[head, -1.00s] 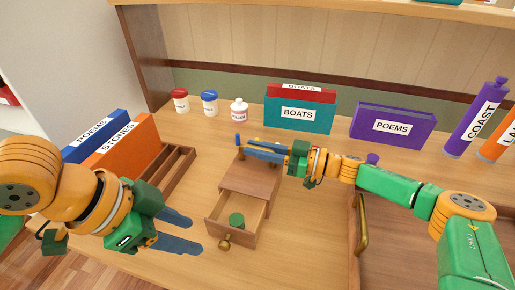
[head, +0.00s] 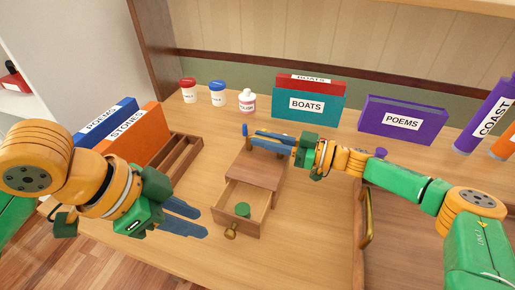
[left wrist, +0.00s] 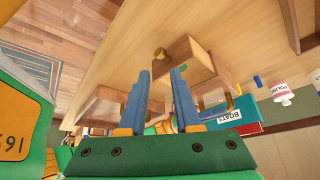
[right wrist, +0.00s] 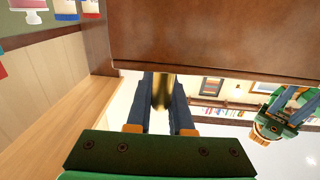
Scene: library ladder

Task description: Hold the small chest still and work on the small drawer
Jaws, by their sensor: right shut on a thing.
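The small chest (head: 256,168) is a brown wooden box on the desk. Its small drawer (head: 254,225) is pulled out, with a round brass knob (head: 231,230) on its front and a green cylinder (head: 242,209) inside. My right gripper (head: 253,139) is at the chest's far top edge. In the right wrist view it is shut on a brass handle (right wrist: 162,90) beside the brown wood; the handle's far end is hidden. My left gripper (head: 205,225) is open and empty, just left of the knob. The knob also shows beyond its fingertips in the left wrist view (left wrist: 160,54).
A dark wooden tray (head: 184,160) and upright books, Stones (head: 135,138) and Poems, stand at the left. Jars (head: 217,94), a white bottle (head: 247,101) and the Boats books (head: 306,104) stand behind. A brass bar handle (head: 367,215) is at the right. Desk in front is clear.

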